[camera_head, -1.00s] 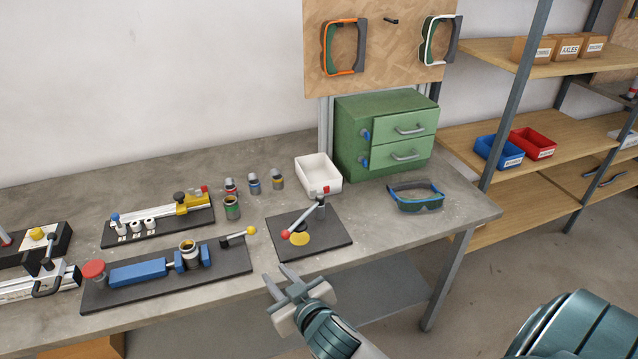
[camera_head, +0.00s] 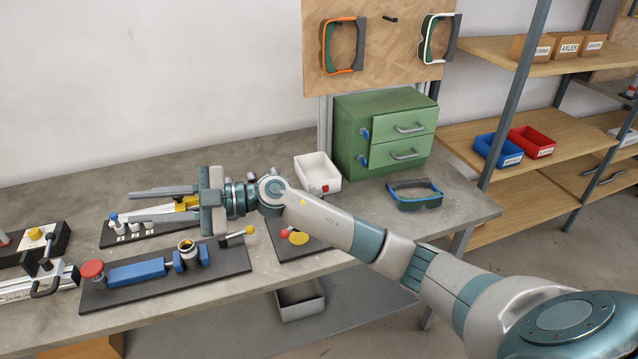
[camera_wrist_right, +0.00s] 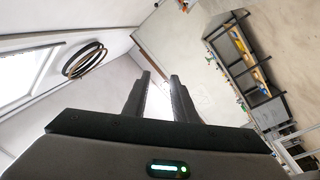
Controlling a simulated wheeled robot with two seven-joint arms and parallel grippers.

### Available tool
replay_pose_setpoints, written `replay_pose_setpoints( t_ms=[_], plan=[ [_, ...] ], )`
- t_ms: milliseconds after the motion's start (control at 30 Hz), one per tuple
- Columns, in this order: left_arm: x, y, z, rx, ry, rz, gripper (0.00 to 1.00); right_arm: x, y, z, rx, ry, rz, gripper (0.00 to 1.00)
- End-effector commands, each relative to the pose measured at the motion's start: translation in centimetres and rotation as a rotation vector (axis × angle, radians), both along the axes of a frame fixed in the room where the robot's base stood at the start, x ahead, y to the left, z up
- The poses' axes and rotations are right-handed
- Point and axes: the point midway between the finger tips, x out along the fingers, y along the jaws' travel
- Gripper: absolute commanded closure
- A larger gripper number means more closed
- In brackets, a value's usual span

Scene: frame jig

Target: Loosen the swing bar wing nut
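My right gripper (camera_head: 128,205) is over the bench, pointing left, its two fingers apart and empty. It also shows open in the right wrist view (camera_wrist_right: 159,80). It overlaps the rear fixture plate (camera_head: 110,240), which carries white cylinders (camera_head: 130,229) and a yellow block (camera_head: 187,203); the dark knob there is hidden by the gripper. In front lies a plate with a blue vise-like fixture (camera_head: 138,272). At the left edge is a black fixture with a yellow knob (camera_head: 35,233) and a clamp (camera_head: 46,278). I cannot tell which part is the swing bar wing nut. My left gripper is not in view.
A white bin (camera_head: 318,173), a green drawer cabinet (camera_head: 355,143) and safety goggles (camera_head: 416,197) stand at the back right. My right forearm crosses a plate with a yellow disc (camera_head: 298,238). A grey bin (camera_head: 300,301) sits on the shelf below the bench.

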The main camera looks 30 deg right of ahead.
Motion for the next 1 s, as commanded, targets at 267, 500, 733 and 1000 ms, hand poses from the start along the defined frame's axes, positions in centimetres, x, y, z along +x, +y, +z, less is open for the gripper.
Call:
replay_pose_setpoints(
  t_ms=[267,500,733,1000],
  plan=[
    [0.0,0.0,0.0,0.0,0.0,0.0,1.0,3.0,-6.3,-4.1,-0.548,0.162,0.134,0.75],
    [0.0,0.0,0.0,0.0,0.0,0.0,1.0,5.8,-20.2,-4.3,-1.01,0.477,-0.018,0.75],
    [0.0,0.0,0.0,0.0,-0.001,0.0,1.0,5.2,-34.3,0.2,-1.289,0.83,-0.308,0.75],
    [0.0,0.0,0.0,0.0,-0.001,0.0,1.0,3.4,-40.4,3.3,-1.373,1.015,-0.472,0.75]
  ],
)
